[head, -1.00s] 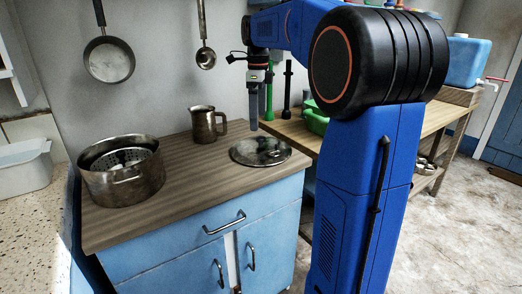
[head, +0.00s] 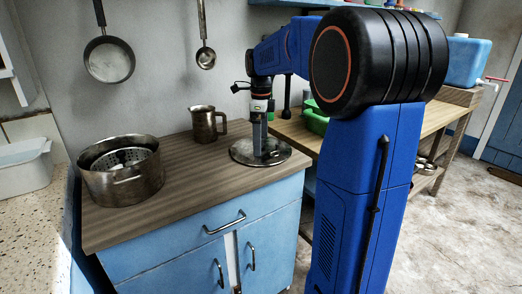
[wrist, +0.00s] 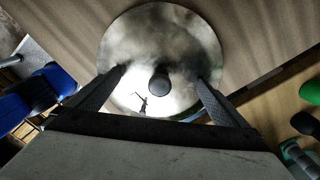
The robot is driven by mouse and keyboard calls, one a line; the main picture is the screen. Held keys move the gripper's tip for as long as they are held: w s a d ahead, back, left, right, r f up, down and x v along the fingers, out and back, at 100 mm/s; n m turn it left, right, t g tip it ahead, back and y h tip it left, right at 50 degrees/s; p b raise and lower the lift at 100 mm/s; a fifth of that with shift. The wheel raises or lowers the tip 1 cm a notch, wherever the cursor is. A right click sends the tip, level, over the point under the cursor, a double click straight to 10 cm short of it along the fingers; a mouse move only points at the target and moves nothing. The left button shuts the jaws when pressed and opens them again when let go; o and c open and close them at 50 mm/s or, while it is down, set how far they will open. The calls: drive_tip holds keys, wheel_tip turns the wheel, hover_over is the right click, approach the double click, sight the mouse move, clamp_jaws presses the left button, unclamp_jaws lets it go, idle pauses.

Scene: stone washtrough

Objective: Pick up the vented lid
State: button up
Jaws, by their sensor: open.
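The vented lid (head: 243,151) is a round, shiny metal disc lying flat on the wooden top of the blue cabinet, near its right end. In the wrist view the lid (wrist: 160,35) fills the upper middle, with a dark round knob (wrist: 158,84) at its centre. My gripper (head: 259,153) points straight down over the lid. In the wrist view my gripper (wrist: 160,75) is open, with one finger on each side of the knob and a gap on both sides. The knob is hidden behind the fingers in the head view.
A metal mug (head: 204,125) stands behind and left of the lid. A large pot (head: 124,185) with a perforated insert stands at the left of the top. A green container (head: 316,120) sits on the workbench to the right. The wood left of the lid is clear.

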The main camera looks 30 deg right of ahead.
drive_tip(key=c, duration=1.8)
drive_tip(key=shift+s, duration=0.1)
drive_tip(key=c, duration=0.5)
drive_tip(key=shift+f, duration=0.1)
